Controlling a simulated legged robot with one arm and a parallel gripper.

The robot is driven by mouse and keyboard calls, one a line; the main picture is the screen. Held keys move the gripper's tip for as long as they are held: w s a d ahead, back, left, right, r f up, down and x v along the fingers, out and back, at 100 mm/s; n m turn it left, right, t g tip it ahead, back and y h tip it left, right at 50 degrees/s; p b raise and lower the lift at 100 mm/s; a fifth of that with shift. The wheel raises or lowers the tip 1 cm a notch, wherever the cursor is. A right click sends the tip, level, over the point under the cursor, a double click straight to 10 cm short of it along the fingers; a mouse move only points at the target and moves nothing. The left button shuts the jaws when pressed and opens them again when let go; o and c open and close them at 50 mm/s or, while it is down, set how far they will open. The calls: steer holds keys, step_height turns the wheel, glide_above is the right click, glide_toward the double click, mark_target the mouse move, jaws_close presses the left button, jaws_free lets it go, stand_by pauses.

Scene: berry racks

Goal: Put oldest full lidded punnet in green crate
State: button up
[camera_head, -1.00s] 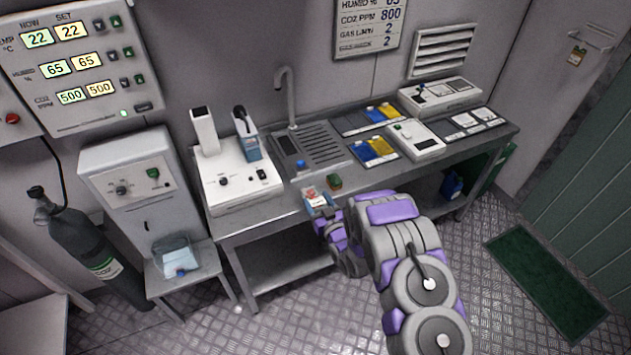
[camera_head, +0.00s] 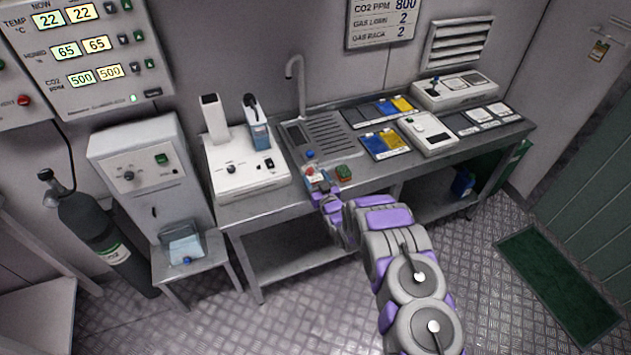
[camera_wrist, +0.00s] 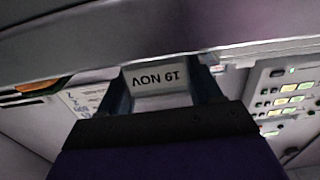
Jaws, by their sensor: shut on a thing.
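My gripper (camera_head: 322,190) is at the front edge of the steel bench, below the sink area. It is shut on a small punnet (camera_head: 314,176) with a pale top and some red showing; my fingers hide part of it. In the wrist view, a white label reading "19 NOV" (camera_wrist: 158,80) shows upside down between my two fingers.
The bench (camera_head: 228,212) carries a white scale-like device (camera_head: 240,178), blue and yellow packs (camera_head: 384,143) and white instruments (camera_head: 428,135). A stool (camera_head: 215,262) with a clear box stands at left. A green mat (camera_head: 555,285) lies on open floor at right.

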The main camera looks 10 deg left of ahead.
steer(key=shift+a+f, duration=0.2)
steer(key=shift+a, duration=0.1)
steer(key=o, duration=0.9)
steer(key=shift+c, duration=0.2)
steer(key=shift+o, duration=1.4)
steer(key=shift+d, duration=0.15)
steer(key=p+v, duration=0.2)
steer(key=v, duration=0.9)
steer(key=shift+s+d, duration=0.2)
steer(key=shift+s, duration=0.15)
